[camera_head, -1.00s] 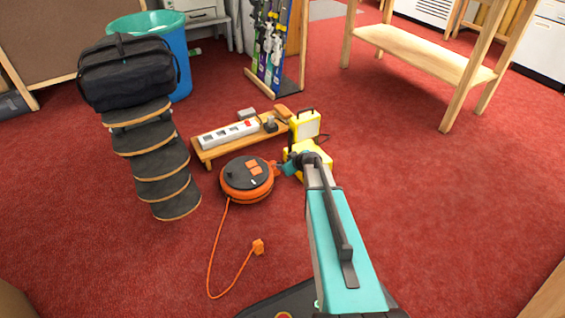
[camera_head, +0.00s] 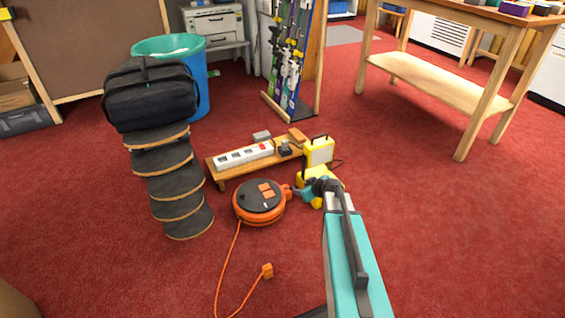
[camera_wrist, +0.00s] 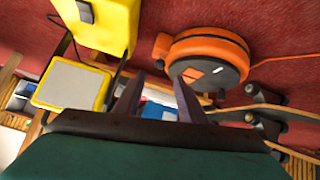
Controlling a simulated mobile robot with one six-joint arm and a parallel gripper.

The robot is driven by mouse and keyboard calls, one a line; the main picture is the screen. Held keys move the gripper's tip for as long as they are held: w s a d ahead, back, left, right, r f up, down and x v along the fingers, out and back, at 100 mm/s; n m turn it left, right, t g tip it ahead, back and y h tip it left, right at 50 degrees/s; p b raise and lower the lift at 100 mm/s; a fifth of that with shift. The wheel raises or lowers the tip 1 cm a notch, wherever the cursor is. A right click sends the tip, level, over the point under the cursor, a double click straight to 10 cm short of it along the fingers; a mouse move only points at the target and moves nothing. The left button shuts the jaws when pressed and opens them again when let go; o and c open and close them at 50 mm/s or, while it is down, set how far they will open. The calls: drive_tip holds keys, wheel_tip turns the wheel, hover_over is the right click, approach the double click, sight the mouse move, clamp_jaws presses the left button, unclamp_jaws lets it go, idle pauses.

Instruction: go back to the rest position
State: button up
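My arm (camera_head: 350,255) reaches forward and low over the red carpet. My gripper (camera_head: 294,191) is at its far end, just right of the orange cable reel (camera_head: 260,201) and in front of the yellow work light (camera_head: 318,152). In the wrist view my gripper (camera_wrist: 158,98) shows two dark fingers standing apart with nothing held between them. The cable reel (camera_wrist: 208,58) is at upper right there and the yellow work light (camera_wrist: 72,84) at left. I cannot tell whether the gripper touches either one.
A low wooden stand with a power strip (camera_head: 243,156) is behind the reel. The reel's orange cable (camera_head: 232,262) lies on the floor. A stepped dark stack (camera_head: 178,191) bears a black bag (camera_head: 150,95) at left. A wooden workbench (camera_head: 440,82) stands at right; carpet before it is clear.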

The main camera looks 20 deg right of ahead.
drive_tip(key=shift+r, duration=0.1)
drive_tip(key=s+a+r+n+g+y+p, duration=0.25)
drive_tip(key=a+r+p, duration=0.35)
drive_tip(key=a+p, duration=0.75)
drive_tip(key=s+a+r+g+p, duration=0.4)
drive_tip(key=s+a+p, duration=0.7)
drive_tip(key=s+p, duration=0.3)
drive_tip(key=s+a+r+g+p, duration=0.2)
drive_tip(key=s+p, duration=0.3)
drive_tip(key=s, duration=0.3)
drive_tip(key=s+a+r+g+p, duration=0.2)
drive_tip(key=s+a+r+p, duration=0.1)
drive_tip(key=s+p, duration=0.4)
drive_tip(key=s+d+r+m+g+h, duration=0.1)
drive_tip(key=s+d+m+g, duration=0.1)
drive_tip(key=s, duration=0.5)
drive_tip(key=s+d+r+m+g+h, duration=0.2)
drive_tip(key=s+d+m, duration=0.1)
drive_tip(key=s, duration=0.3)
drive_tip(key=shift+s+m+p, duration=0.3)
drive_tip(key=shift+s+m, duration=0.05)
